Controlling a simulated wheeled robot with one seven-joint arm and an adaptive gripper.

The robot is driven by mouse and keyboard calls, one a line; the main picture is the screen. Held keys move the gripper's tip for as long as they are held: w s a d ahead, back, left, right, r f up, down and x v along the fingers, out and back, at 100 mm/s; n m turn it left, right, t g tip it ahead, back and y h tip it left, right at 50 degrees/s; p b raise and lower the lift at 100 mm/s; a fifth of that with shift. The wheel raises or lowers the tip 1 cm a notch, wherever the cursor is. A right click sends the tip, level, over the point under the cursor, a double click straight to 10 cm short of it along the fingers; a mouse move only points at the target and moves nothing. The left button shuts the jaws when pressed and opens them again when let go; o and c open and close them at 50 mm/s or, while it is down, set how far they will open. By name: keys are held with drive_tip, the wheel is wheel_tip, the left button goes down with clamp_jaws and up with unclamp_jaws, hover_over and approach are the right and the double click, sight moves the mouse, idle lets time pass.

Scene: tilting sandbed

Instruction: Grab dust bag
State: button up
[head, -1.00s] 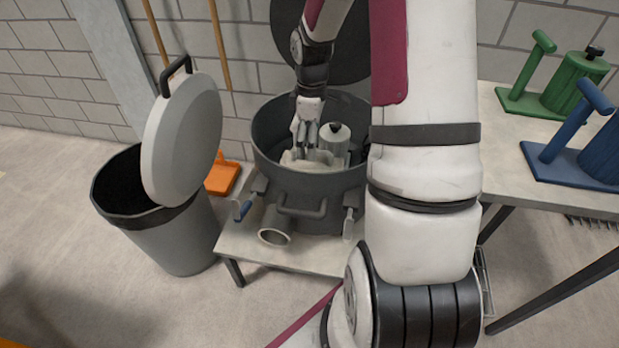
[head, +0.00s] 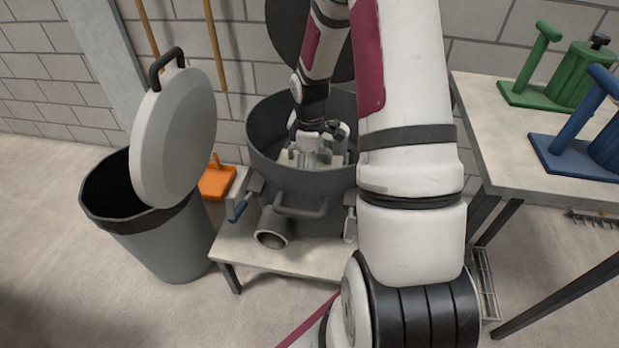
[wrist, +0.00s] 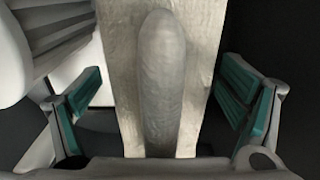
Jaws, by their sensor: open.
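The dust bag is a pale beige, cloth-like piece with a long rounded ridge along its middle; it fills the centre of the wrist view (wrist: 205,45). In the head view it lies inside the grey drum (head: 262,140), mostly hidden by my gripper (head: 312,155). My gripper is open. Its teal-padded fingers stand on both sides of the ridge in the wrist view (wrist: 162,100), with a gap on each side. How deep the fingertips sit against the bag cannot be told.
A pale ribbed cylinder (wrist: 45,35) sits close by the left finger. The drum wall surrounds my gripper. A grey bin (head: 160,245) with its lid (head: 175,135) raised stands left. A table (head: 480,130) with green (head: 575,75) and blue (head: 570,155) objects is right.

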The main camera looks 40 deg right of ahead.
drive_tip(key=c, duration=1.7)
drive_tip(key=shift+r, duration=0.1)
drive_tip(key=c, duration=0.3)
drive_tip(key=shift+r, duration=0.1)
drive_tip(key=shift+c, duration=0.2)
